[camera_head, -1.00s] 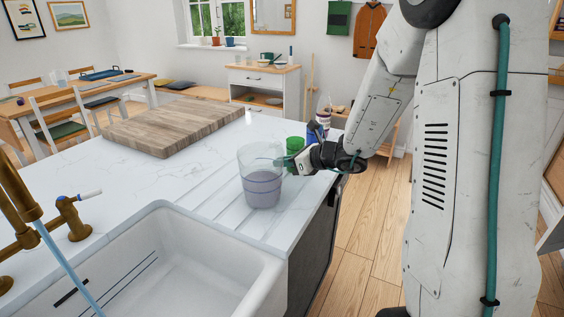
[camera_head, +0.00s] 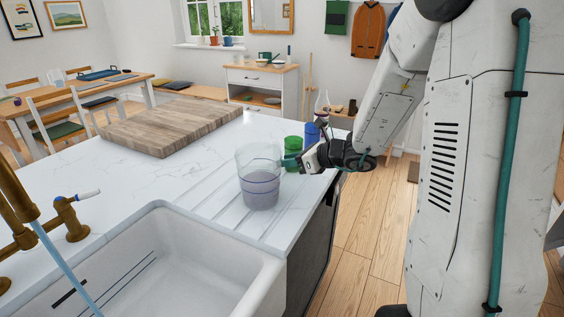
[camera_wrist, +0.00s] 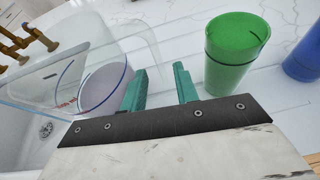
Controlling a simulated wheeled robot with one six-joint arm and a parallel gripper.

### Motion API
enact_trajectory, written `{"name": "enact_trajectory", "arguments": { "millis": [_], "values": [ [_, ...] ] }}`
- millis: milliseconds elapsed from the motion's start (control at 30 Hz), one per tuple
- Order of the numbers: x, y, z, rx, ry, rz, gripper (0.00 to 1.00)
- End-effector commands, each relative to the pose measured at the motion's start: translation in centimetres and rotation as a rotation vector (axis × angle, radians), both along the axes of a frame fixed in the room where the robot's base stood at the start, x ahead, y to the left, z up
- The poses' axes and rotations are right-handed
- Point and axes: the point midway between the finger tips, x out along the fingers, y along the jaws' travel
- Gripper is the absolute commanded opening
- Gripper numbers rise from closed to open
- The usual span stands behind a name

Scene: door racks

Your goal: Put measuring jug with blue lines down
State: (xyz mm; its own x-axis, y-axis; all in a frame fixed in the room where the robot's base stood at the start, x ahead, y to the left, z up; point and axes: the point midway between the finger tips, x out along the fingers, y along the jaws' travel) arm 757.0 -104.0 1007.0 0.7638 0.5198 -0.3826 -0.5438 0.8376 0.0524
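The clear measuring jug with blue lines (camera_head: 259,190) stands upright on the grooved white worktop beside the sink. In the wrist view the jug (camera_wrist: 101,91) shows at the left, tilted by the camera angle. My gripper (camera_head: 290,161) is at the jug's right side, near its upper half.
A green cup (camera_head: 292,144) and a blue cup (camera_head: 312,133) stand just behind my gripper. The white sink (camera_head: 250,275) with a brass tap (camera_head: 72,220) is at the front left. A wooden board (camera_head: 170,127) lies farther back. Bare worktop (camera_head: 130,180) lies left of the jug.

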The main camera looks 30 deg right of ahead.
Motion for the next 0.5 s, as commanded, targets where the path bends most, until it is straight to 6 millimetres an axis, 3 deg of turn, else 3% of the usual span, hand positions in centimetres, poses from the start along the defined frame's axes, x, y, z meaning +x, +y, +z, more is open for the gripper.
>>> {"name": "enact_trajectory", "arguments": {
  "millis": [300,500],
  "values": [
    [-5.2,-3.6,2.7,-0.001,-0.003,-0.005,0.30],
    [-6.8,-4.6,3.5,-0.002,-0.002,0.001,0.30]
  ]
}}
